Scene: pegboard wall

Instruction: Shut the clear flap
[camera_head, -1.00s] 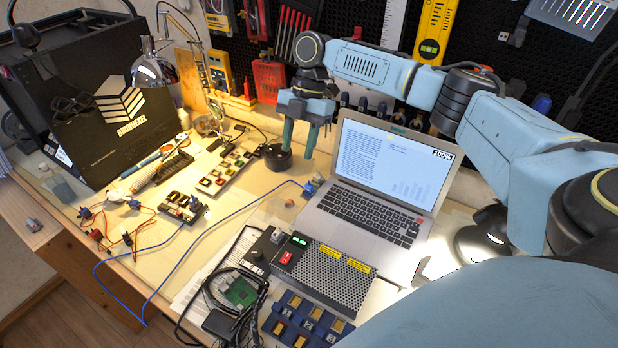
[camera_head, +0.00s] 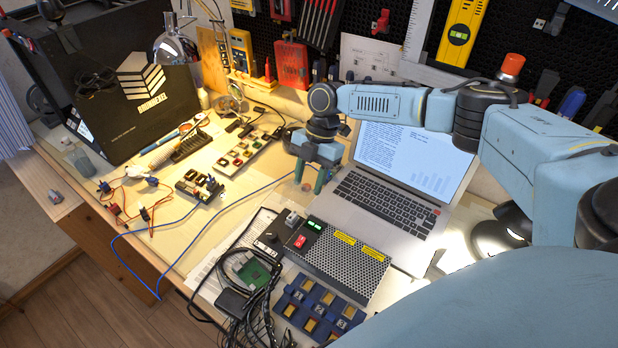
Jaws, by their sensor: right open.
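The metal box (camera_head: 345,262) with a perforated top lies in front of the laptop. A red switch (camera_head: 300,241) and green lit displays (camera_head: 315,225) are at its left end. A small greyish, partly see-through piece (camera_head: 291,220) stands up beside the switch; it looks like the clear flap, raised, but is too small to be sure. My right gripper (camera_head: 310,182) points down with its two fingers apart and nothing between them. It is above the table, behind the box's switch end and apart from it, by the laptop's left edge. My left gripper is not in view.
The open laptop (camera_head: 385,205) is right of my right gripper. A blue tray (camera_head: 319,309) and black cables with a green board (camera_head: 256,272) lie in front of the box. A blue cable (camera_head: 235,203) crosses the table at left.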

